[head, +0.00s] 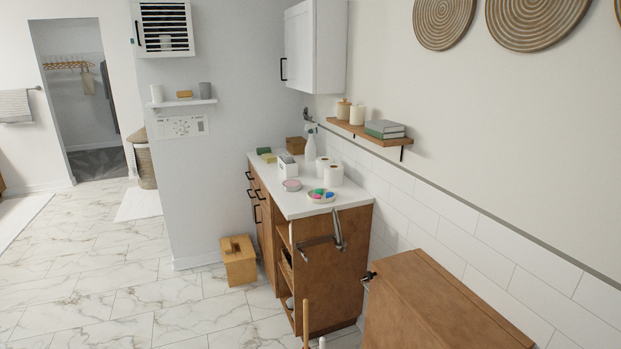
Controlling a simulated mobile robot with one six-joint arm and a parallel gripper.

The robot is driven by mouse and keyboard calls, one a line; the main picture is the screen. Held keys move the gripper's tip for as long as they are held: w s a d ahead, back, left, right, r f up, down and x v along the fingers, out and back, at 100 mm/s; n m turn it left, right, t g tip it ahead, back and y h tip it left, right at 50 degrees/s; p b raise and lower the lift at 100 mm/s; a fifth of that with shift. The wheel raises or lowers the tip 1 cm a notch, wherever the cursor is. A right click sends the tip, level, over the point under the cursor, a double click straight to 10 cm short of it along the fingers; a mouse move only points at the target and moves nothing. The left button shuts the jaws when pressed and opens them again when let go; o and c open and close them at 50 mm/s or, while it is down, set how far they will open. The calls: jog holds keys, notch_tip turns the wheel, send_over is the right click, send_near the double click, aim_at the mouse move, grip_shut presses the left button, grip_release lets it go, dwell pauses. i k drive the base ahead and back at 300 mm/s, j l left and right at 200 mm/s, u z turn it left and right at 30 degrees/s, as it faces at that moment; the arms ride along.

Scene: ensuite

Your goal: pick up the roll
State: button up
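Two white paper rolls stand upright close together on the white counter (305,204). The nearer roll (333,176) is near the wall side, with its dark core hole showing on top. The farther roll (321,164) is just behind it and partly hidden by it. I cannot tell which one the task means. My gripper is not in view, so its state and distance from the rolls do not show.
Around the rolls are a bowl of colored pieces (321,196), a pink-topped tin (292,185), a white box (287,167) and a spray bottle (310,142). A shelf (372,134) hangs above. A wooden box (238,262) sits on the floor; floor to the left is clear.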

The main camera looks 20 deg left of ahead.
aim_at(332, 172)
jog(key=j+u, duration=0.75)
jog(key=j, duration=0.15)
jog(key=i+j+u, duration=0.15)
jog(key=j+u, duration=0.2)
jog(key=i+j+u, duration=0.15)
jog(key=j+u, duration=0.2)
jog(key=i+j+z, duration=0.25)
jog(key=i+z, duration=0.15)
jog(key=i, duration=0.55)
jog(key=i+j+z, duration=0.35)
jog(key=i+j, duration=0.25)
jog(key=i, duration=0.35)
jog(key=i+j+z, duration=0.4)
jog(key=i+j, duration=0.4)
jog(key=i+l+z, duration=0.2)
jog(key=i+z, duration=0.2)
jog(key=i, duration=0.15)
jog(key=i+z, duration=0.4)
jog(key=i, duration=0.15)
jog(key=i+j+z, duration=0.1)
jog(key=i+z, duration=0.3)
jog(key=i, duration=0.15)
